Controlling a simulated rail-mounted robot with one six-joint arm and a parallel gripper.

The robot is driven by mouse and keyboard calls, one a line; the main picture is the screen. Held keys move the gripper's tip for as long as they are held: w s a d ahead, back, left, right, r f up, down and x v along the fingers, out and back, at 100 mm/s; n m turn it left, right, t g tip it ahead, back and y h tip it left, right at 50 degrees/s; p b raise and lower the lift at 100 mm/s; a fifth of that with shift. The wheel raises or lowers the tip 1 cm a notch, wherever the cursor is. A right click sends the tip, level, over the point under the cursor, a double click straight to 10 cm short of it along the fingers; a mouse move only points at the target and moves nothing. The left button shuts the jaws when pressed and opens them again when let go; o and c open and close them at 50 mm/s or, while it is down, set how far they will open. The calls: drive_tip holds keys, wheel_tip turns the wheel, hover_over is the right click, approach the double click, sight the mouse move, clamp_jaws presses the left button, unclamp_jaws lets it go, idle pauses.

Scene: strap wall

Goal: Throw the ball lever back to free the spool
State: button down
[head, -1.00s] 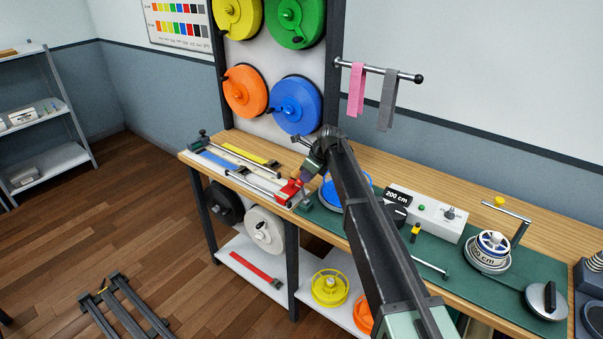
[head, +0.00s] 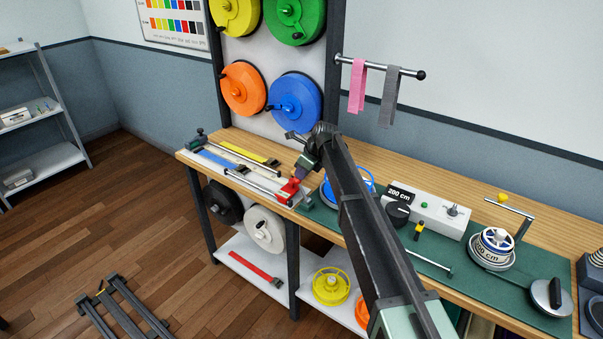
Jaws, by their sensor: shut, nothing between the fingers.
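A lever with a yellow ball (head: 503,198) on its end stands at the right of the bench, on a bent grey rod (head: 512,208). A second bare rod (head: 430,263) with a rounded end lies at the front of the green mat. I cannot tell for sure which is the ball lever. My gripper (head: 302,174) is shut and empty, pointing down near a red block (head: 290,188) at the bench's left part, far left of the spool. Its fingertips are small and hard to make out.
A blue ring-shaped reel (head: 367,181) lies partly hidden behind my arm. A white box (head: 425,208) with a "200 cm" display and a black knob (head: 397,213) stands mid-bench. A black-handled disc (head: 551,295) lies at the front right. Ribbons (head: 357,88) hang above.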

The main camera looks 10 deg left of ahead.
drive_tip(key=a+p+v, duration=0.1)
drive_tip(key=p+v, duration=1.1)
drive_tip(key=v, duration=0.1)
drive_tip(key=shift+w+a+r+p, duration=0.2)
drive_tip(key=shift+w+r+p, duration=0.1)
drive_tip(key=shift+w+r, duration=0.15)
drive_tip(key=shift+f, duration=0.1)
